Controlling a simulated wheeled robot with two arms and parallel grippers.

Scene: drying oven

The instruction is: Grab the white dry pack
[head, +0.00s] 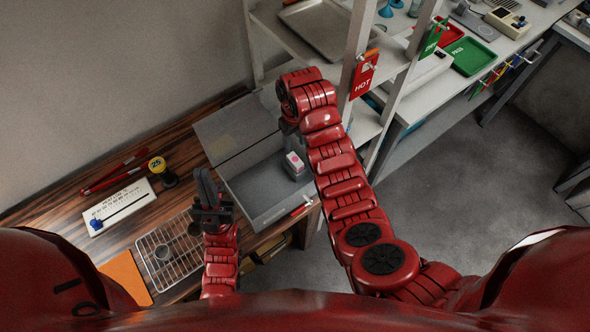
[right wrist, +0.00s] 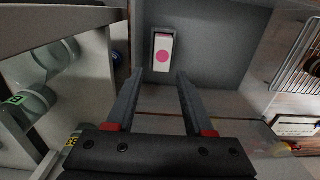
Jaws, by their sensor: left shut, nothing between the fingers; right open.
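The white dry pack (head: 294,162) is a small white block with a pink round mark. It sits in a small grey holder inside the open grey bin (head: 258,187). In the right wrist view, the pack (right wrist: 163,54) lies beyond the fingertips, roughly in line with the gap between them. My right gripper (right wrist: 158,76) is open and empty, apart from the pack. In the head view my right wrist is over the bin's far side and its fingers are mostly hidden. My left gripper (head: 206,188) is shut and empty, beside the bin's left side.
A wire rack (head: 170,250), an orange mat (head: 125,276), a white board (head: 118,207) and a yellow-topped item (head: 157,165) are on the wooden table left of the bin. A shelf post with a red HOT tag (head: 365,74) stands close to my right arm.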

